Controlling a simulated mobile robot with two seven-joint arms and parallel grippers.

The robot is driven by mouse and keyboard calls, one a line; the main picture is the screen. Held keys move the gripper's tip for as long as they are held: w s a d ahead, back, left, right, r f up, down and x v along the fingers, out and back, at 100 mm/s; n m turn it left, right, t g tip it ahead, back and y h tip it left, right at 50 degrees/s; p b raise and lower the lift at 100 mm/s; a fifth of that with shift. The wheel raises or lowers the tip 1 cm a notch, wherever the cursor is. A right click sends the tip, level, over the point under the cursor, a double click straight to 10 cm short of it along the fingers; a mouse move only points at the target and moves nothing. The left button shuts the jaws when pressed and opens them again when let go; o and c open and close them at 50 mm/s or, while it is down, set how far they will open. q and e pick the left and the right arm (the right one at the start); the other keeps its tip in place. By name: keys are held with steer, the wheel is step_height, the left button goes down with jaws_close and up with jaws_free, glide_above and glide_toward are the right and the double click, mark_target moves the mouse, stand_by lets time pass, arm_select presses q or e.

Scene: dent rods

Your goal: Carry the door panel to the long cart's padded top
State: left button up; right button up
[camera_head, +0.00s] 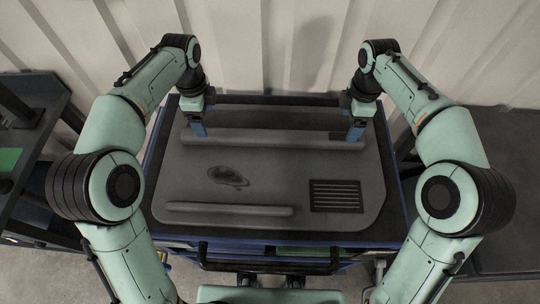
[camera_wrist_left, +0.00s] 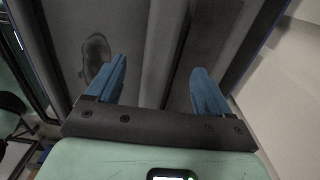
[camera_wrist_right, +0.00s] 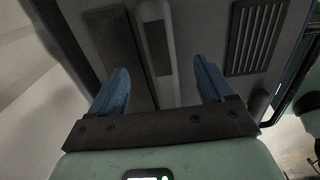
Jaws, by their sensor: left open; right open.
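The grey door panel (camera_head: 285,178) lies flat on a blue-framed cart (camera_head: 152,160) in front of me. It has a dark dent mark (camera_head: 228,177), a slotted vent (camera_head: 335,195) and raised bars. My left gripper (camera_head: 198,130) is open at the far bar's left end. My right gripper (camera_head: 355,133) is open at its right end. In the left wrist view the bar (camera_wrist_left: 157,60) runs between the blue fingers (camera_wrist_left: 158,85). In the right wrist view the bar (camera_wrist_right: 158,45) also lies between the fingers (camera_wrist_right: 160,90). I cannot tell whether the fingers touch it.
A dark rack (camera_head: 35,125) with a green patch stands at the left. A dark flat surface (camera_head: 510,180) is at the right, partly behind my right arm. A ribbed pale wall (camera_head: 270,45) is close behind the cart. A black handle (camera_head: 270,267) runs along the cart's near side.

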mark_target(209, 132)
arm_select(q)
step_height(209, 132, down, 9)
steer(key=shift+r, duration=0.1)
arm_select(e)
step_height(209, 132, down, 9)
steer(key=shift+r, duration=0.1)
arm_select(q)
jaws_close()
arm_select(e)
jaws_close()
steer(key=shift+r, duration=0.1)
